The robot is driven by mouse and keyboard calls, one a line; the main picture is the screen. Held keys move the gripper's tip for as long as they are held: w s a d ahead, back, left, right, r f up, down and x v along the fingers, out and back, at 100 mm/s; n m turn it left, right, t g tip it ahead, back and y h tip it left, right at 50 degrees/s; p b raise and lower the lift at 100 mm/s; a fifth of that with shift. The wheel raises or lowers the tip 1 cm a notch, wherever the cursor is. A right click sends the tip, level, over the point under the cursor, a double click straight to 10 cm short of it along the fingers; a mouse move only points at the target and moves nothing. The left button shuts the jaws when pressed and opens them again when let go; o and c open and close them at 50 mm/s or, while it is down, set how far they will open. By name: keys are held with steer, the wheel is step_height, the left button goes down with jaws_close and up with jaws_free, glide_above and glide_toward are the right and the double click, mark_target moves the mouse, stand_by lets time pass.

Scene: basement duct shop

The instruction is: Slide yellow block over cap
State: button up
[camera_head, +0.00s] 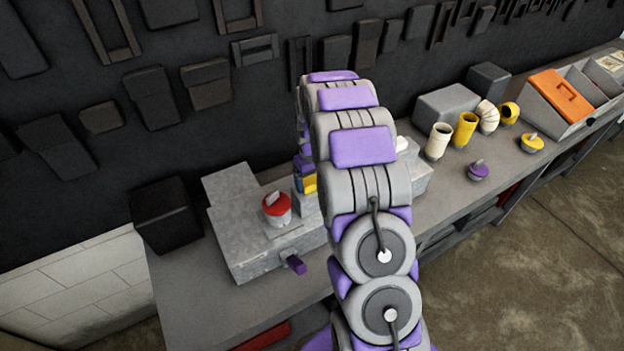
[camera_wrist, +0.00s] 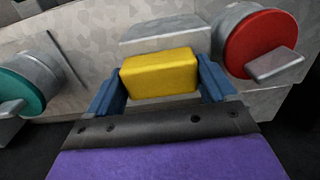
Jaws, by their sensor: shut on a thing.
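The yellow block (camera_wrist: 158,76) sits between the two blue fingers of my gripper (camera_wrist: 162,70), which is shut on it. In the head view only a small part of the yellow block (camera_head: 310,183) shows, left of my arm. A red cap (camera_wrist: 262,42) with a grey tab is right of the block in the wrist view, apart from it. The red cap (camera_head: 276,204) also shows on the grey metal fixture (camera_head: 235,240). A teal cap (camera_wrist: 18,78) is at the left in the wrist view. A grey raised piece (camera_wrist: 165,34) is just beyond the block. My arm hides part of the fixture.
To the right on the bench stand pipe pieces (camera_head: 465,130), a purple knob (camera_head: 478,171), a yellow knob (camera_head: 532,143) and an orange-lidded bin (camera_head: 562,95). A black box (camera_head: 165,213) is at the left.

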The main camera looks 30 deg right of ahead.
mark_target(295, 194)
steer(key=shift+d, duration=0.15)
steer(key=c, duration=0.6)
steer(key=a+b, duration=0.1)
steer(key=a, duration=0.5)
steer(key=shift+s, duration=0.1)
steer(key=shift+c, duration=0.2)
steer(key=shift+d, duration=0.1)
steer(key=o, duration=1.1)
steer(key=shift+o, duration=1.1)
steer(key=shift+a, duration=0.2)
steer(key=shift+r, duration=0.1)
